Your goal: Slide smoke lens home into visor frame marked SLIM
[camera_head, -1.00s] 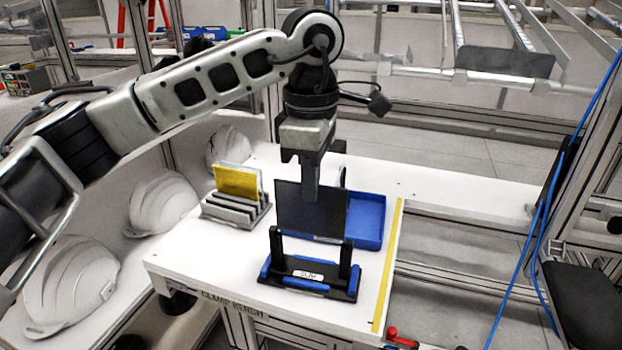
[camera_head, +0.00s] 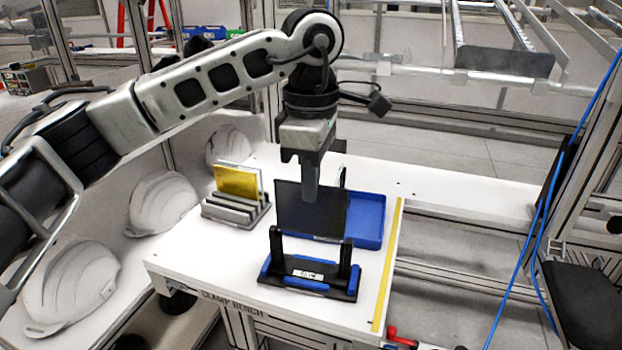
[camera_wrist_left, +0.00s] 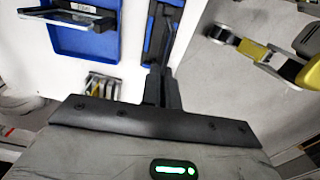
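The smoke lens (camera_head: 293,210) is a dark, upright pane. My left gripper (camera_head: 311,192) is shut on its upper part and points down; the fingers also show in the left wrist view (camera_wrist_left: 162,90). The visor frame (camera_head: 318,283) is a black base with blue pads, two upright posts and a white label, blurred now. The lens's lower edge shows near the post tops, with bare table visible between the posts below it. I cannot tell whether its corners touch the posts. My right gripper is not in view.
A blue tray (camera_head: 378,198) lies behind the lens, partly hidden. A grey slotted rack (camera_head: 233,212) holds a yellow lens (camera_head: 237,181) to the left. White helmet shells (camera_head: 160,203) stand at far left. A yellow strip (camera_head: 390,262) runs along the bench's right edge.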

